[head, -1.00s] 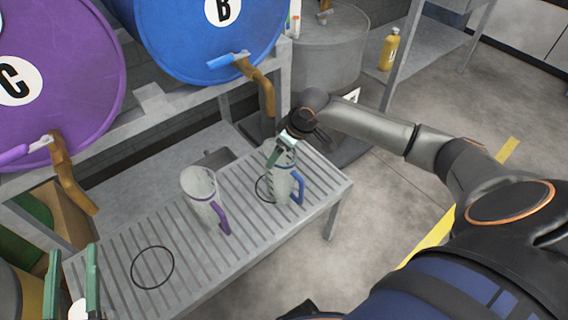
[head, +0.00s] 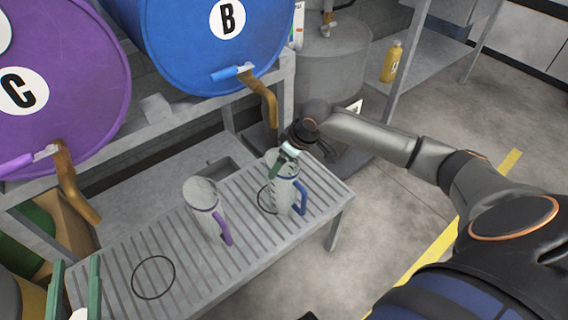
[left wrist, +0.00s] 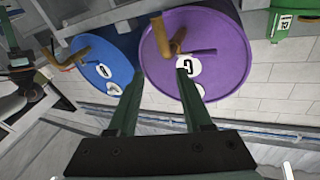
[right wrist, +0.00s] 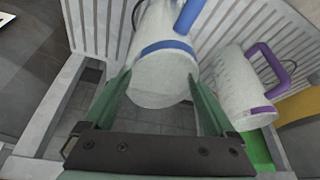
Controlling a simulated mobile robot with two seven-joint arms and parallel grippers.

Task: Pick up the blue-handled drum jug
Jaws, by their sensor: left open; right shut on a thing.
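The blue-handled jug (head: 284,197) is a pale, translucent jug with a blue band and blue handle, at the right end of the slatted bench (head: 238,262). It overlaps a black ring there; I cannot tell whether its base touches the slats. My right gripper (head: 281,168) comes down on it from above and is shut on its upper part. In the right wrist view the jug (right wrist: 160,78) sits between the two green fingers. My left gripper (head: 76,262) is open and empty at the lower left, its fingers apart over the bench's left end.
A purple-handled jug (head: 205,205) stands left of the blue-handled one. An empty black ring (head: 154,257) marks the bench's left part. Blue drum B (head: 190,45) and purple drum C (head: 75,75) lie behind, their brown taps (head: 265,97) projecting forward. A yellow bottle (head: 391,62) stands on a back shelf.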

